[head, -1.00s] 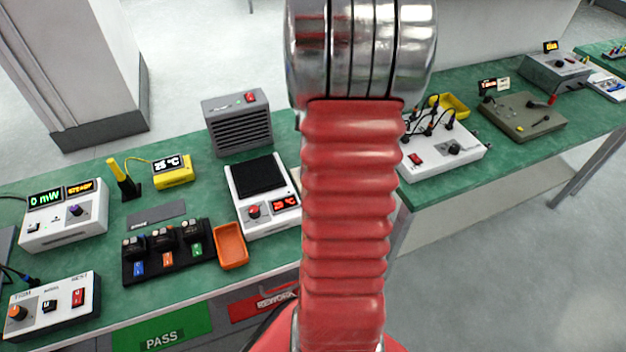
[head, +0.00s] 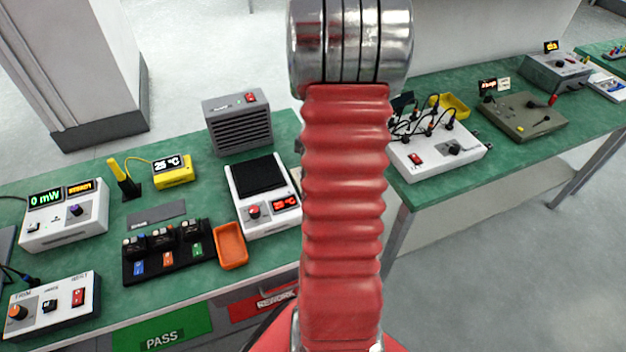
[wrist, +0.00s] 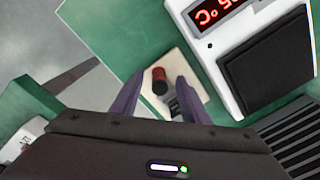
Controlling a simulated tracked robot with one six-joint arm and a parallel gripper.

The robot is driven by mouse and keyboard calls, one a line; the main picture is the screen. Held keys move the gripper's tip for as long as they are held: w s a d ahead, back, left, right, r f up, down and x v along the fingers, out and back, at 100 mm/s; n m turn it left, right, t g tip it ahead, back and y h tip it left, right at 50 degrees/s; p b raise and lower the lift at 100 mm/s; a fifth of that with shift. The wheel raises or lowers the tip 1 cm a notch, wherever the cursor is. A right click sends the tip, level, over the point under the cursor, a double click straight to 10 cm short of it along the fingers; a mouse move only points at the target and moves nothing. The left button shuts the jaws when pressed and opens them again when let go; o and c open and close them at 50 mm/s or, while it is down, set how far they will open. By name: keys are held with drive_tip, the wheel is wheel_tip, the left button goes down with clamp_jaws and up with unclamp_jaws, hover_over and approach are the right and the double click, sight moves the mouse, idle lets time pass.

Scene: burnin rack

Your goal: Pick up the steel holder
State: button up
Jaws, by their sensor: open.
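In the wrist view my gripper (wrist: 158,92) is open, its two dark fingers spread over a beige pad (wrist: 192,70). Between the fingers stands a small piece with a red cylinder (wrist: 160,85) and a dark top. A small grey, metallic-looking part (wrist: 175,106) shows beside it, near the right finger, and may be the steel holder. Its lower portion is hidden by my gripper body. I cannot tell whether a finger touches it. In the head view my arm hides the gripper and most of the pad.
A white hot plate (wrist: 225,50) with a red display stands close to the pad; it also shows in the head view (head: 270,220). A grey vented box (head: 238,122) stands behind it. An orange tray (head: 231,246) and a black rack (head: 168,262) lie to the left.

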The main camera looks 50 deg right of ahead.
drive_tip(key=shift+f, duration=0.55)
drive_tip(key=shift+c, duration=0.5)
clamp_jaws()
